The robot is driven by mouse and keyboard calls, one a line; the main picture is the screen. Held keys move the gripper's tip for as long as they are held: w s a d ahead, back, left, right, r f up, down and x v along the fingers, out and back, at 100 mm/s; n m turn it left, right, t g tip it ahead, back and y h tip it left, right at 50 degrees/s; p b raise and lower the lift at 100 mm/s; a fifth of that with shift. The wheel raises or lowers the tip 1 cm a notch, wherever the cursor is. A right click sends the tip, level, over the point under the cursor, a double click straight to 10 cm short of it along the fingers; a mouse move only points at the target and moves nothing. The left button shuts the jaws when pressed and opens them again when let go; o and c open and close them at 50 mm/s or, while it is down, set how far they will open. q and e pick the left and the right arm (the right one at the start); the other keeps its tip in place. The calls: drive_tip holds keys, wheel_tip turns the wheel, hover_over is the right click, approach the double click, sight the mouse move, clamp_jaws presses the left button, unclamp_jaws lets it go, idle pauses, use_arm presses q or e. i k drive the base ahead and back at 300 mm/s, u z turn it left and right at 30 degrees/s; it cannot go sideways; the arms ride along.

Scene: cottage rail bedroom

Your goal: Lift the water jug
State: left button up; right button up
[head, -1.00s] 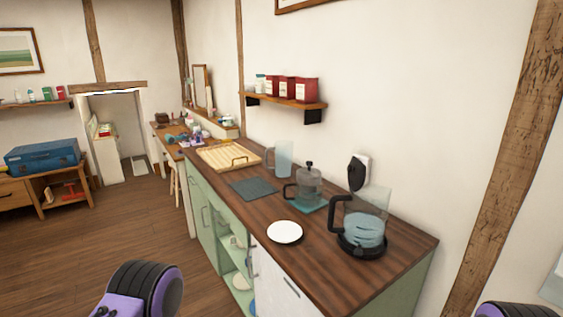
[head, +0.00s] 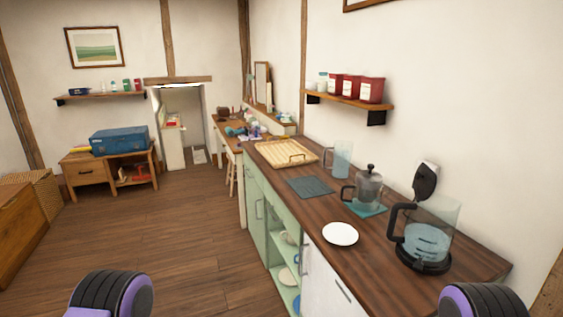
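A clear bluish jug (head: 340,158) with a handle on its left stands upright toward the back of the dark wooden counter (head: 375,260), near the wall. A larger glass kettle with a black handle (head: 428,238) stands on a black base at the near right of the counter. It has bluish water in it. Only purple and black parts of my two arms show at the bottom edge, well apart from the jug. Neither gripper is in view.
A wooden tray (head: 268,146) and a dark slate mat (head: 310,187) lie left of the jug. A white plate (head: 341,233) lies near the counter's front edge. A wall shelf (head: 352,101) with red tins hangs above. The floor (head: 170,220) left of the counter is clear.

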sight(342, 150)
drive_tip(key=u, duration=1.35)
drive_tip(key=i, duration=2.4)
drive_tip(key=z, duration=3.25)
